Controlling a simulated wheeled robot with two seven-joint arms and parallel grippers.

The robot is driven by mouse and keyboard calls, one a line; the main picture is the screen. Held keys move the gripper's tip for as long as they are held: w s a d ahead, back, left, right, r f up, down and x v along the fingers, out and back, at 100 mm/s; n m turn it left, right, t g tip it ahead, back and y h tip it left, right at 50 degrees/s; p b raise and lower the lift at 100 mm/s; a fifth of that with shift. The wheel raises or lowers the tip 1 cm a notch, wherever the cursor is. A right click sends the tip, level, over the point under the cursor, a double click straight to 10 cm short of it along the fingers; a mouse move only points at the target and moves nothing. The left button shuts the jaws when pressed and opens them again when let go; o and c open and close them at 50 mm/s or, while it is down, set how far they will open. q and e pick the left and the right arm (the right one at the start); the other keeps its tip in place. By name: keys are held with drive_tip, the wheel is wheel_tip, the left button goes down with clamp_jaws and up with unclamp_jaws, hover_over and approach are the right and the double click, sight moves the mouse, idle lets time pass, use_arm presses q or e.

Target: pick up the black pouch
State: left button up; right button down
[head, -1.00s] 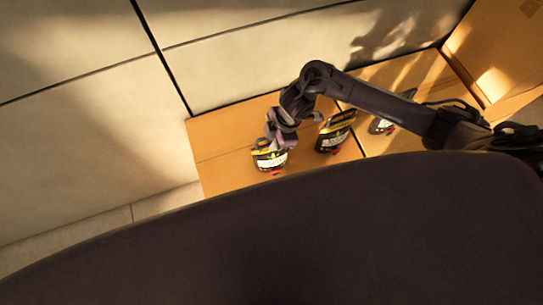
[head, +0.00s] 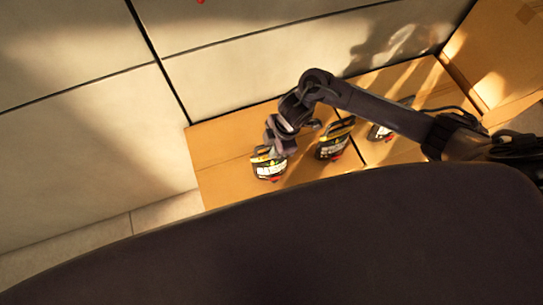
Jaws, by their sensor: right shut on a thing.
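A black pouch (head: 268,168) with yellow and white markings and a red spot at its lower edge is at the left end of the cardboard surface. My right gripper (head: 275,149) is shut on the upper part of this pouch. The fingers are small and dark, and the gripper hides part of the pouch's top. I cannot tell whether the pouch is clear of the cardboard. Two similar black pouches sit to the right, one in the middle (head: 333,142) and one farther right (head: 380,132), partly hidden by my right arm. My left gripper is out of view.
The brown cardboard surface (head: 222,165) lies against a pale panelled wall (head: 240,65). A taller cardboard box (head: 497,60) stands at the right. A small red thing (head: 200,2) shows at the top edge. My own dark body hides the lower part of the view.

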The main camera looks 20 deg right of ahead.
drive_tip(key=shift+w+r, duration=0.1)
drive_tip(key=shift+r, duration=0.1)
wheel_tip(320, 180, up, 8)
drive_tip(key=shift+r+b, duration=0.1)
drive_tip(key=shift+b, duration=0.3)
wheel_tip(320, 180, up, 12)
drive_tip(key=p, duration=0.2)
drive_tip(key=shift+f, duration=0.25)
idle(0.3)
